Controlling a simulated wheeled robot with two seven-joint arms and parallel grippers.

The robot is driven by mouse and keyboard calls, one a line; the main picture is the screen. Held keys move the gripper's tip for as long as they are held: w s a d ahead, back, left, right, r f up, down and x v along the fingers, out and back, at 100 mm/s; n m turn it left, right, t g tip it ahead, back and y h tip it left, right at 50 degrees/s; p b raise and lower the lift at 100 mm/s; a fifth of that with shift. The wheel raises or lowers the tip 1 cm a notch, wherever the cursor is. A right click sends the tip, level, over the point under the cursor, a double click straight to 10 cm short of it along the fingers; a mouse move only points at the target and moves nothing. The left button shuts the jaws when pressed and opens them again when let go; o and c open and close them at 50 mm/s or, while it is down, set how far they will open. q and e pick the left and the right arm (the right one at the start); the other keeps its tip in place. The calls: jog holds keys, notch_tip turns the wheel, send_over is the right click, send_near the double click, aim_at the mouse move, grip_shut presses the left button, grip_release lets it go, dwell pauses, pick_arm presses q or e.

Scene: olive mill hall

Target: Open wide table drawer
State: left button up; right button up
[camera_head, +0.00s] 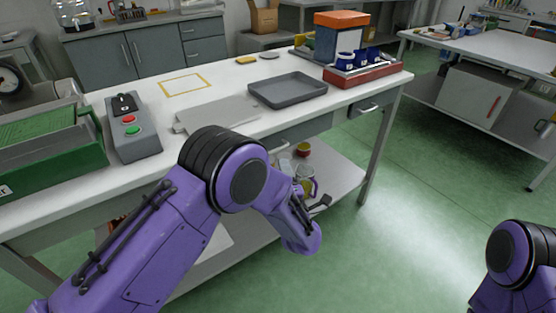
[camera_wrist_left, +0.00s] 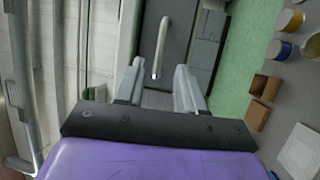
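The wide table drawer (camera_head: 305,131) is a grey front under the white table's (camera_head: 225,95) near edge, partly hidden behind my left arm. It looks shut. Its pale bar handle (camera_head: 279,148) shows just right of my arm's elbow. In the left wrist view the drawer front (camera_wrist_left: 177,45) lies ahead, with the handle (camera_wrist_left: 160,48) standing off it. My left gripper (camera_wrist_left: 157,75) is open and empty, its fingers either side of the handle's line but apart from it. In the head view the left gripper (camera_head: 318,204) is small, below the table edge. My right gripper is out of view.
A smaller drawer (camera_head: 371,106) sits further right. On the table are a grey tray (camera_head: 288,90), a button box (camera_head: 131,127), a green crate (camera_head: 50,150) and a red rack (camera_head: 362,75). The lower shelf (camera_head: 335,173) holds cans. Green floor at right is clear.

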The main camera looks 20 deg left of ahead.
pick_arm(q)
jog(key=x, duration=0.7)
jog(key=shift+a, duration=0.1)
grip_shut()
